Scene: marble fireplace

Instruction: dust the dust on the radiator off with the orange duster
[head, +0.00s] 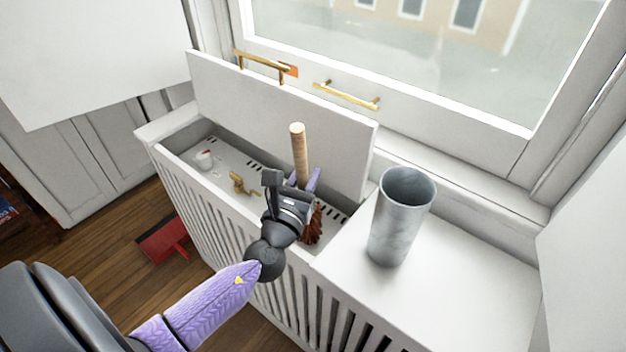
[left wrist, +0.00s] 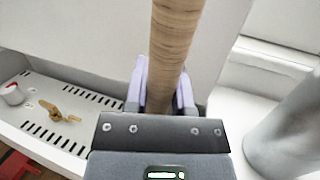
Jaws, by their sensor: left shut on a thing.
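The duster has a pale wooden handle (head: 299,150) and rust-orange bristles (head: 314,226). My left gripper (head: 305,182) is shut on the handle, with the bristles hanging below it. The handle stands nearly upright and also shows between the purple fingers in the left wrist view (left wrist: 168,55). The radiator (head: 235,205) is a white slatted cabinet with its lid (head: 290,115) raised and a slotted surface inside. The bristles are at the right part of this opening; whether they touch the surface is unclear. I cannot make out dust. My right gripper is not in view.
A grey cylindrical vase (head: 390,235) stands on the closed top right of the opening. A brass valve (head: 240,184) and a white knob (head: 204,160) sit inside the opening. A red dustpan (head: 162,241) lies on the wooden floor. A window is behind.

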